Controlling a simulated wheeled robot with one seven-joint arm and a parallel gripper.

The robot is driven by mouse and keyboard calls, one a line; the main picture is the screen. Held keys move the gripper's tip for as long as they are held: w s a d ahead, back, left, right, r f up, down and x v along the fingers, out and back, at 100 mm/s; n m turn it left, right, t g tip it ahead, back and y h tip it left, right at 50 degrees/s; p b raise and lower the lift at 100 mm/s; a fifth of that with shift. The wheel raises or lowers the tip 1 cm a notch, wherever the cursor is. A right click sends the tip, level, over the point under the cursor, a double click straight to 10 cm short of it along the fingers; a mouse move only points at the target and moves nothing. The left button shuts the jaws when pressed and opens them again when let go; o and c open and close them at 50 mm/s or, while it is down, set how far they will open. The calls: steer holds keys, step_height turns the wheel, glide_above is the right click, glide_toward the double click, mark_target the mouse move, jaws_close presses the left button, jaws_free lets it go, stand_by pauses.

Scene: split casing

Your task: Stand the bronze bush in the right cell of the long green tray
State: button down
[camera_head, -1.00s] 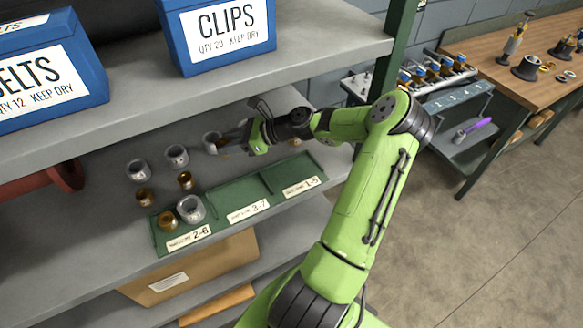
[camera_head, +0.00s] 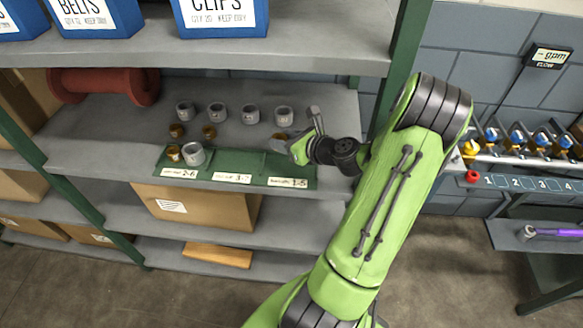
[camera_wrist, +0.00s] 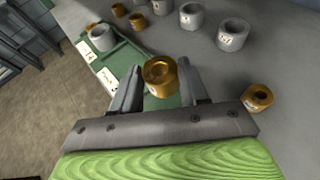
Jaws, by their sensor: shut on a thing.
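The bronze bush (camera_wrist: 160,78) is between my gripper's fingers in the wrist view, its open end facing the camera. In the head view a bronze bush (camera_head: 281,137) shows at my gripper (camera_head: 282,145), partly hidden by it. The long green tray (camera_head: 235,160) lies along the shelf's front edge. Its right cell (camera_head: 290,168), labelled 1-5, looks empty where visible; my gripper hides part of it. The left cell holds a grey collar (camera_head: 193,153) and a bronze bush (camera_head: 173,152).
Several grey collars (camera_head: 250,114) stand in a row behind the tray. Two bronze bushes (camera_head: 209,132) stand behind its left end. Another bronze bush (camera_wrist: 257,97) stands at right in the wrist view. The upper shelf (camera_head: 300,52) overhangs; a green post (camera_head: 405,60) is at right.

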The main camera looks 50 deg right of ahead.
mark_target(284, 169)
steer(key=f, duration=0.2)
steer(key=f+b, duration=0.1)
steer(key=f, duration=0.5)
steer(key=shift+w+b, duration=0.35)
steer(key=shift+w, duration=0.05)
steer(key=shift+a+f, duration=0.1)
steer(key=shift+f, duration=0.1)
steer(key=c, duration=0.6)
jaws_free()
steer(key=shift+s, duration=0.1)
